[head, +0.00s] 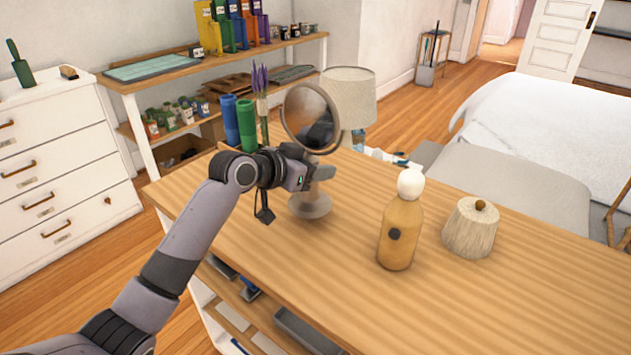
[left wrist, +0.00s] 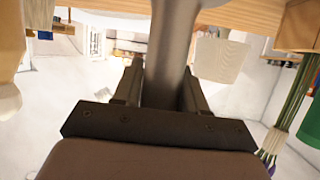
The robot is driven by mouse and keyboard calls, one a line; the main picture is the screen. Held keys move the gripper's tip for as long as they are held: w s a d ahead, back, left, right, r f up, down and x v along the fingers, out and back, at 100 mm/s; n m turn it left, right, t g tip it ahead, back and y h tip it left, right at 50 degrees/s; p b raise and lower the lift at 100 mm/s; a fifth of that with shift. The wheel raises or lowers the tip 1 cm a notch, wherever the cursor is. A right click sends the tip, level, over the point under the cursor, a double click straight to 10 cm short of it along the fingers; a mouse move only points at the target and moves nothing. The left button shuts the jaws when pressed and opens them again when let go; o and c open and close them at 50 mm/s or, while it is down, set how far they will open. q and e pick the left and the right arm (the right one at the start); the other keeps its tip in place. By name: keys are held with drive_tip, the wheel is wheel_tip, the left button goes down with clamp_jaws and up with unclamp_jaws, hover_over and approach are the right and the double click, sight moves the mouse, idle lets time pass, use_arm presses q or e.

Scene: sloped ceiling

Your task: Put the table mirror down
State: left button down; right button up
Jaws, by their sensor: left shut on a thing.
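The table mirror (head: 310,205) has a round tilted glass, a pale stem and a round base. It is upright over the left part of the wooden table (head: 520,290). My left gripper (head: 318,172) reaches in from the left and is shut on the mirror's stem. In the left wrist view, the stem (left wrist: 170,45) runs between the two fingers (left wrist: 160,88). The base looks at or very close to the tabletop; I cannot tell whether it touches. My right gripper is not in view.
A brown bottle with a white round cap (head: 398,235) and a ribbed beige lidded pot (head: 470,228) stand right of the mirror. Behind it are a lamp (head: 350,95), blue (head: 230,120) and green (head: 246,125) cylinders. The table's front middle is clear.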

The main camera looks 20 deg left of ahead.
use_arm(q)
drive_tip(key=shift+f, duration=1.65)
drive_tip(key=c, duration=0.6)
unclamp_jaws()
drive_tip(key=shift+f, duration=0.2)
drive_tip(key=shift+r, duration=0.15)
drive_tip(key=v, duration=1.2)
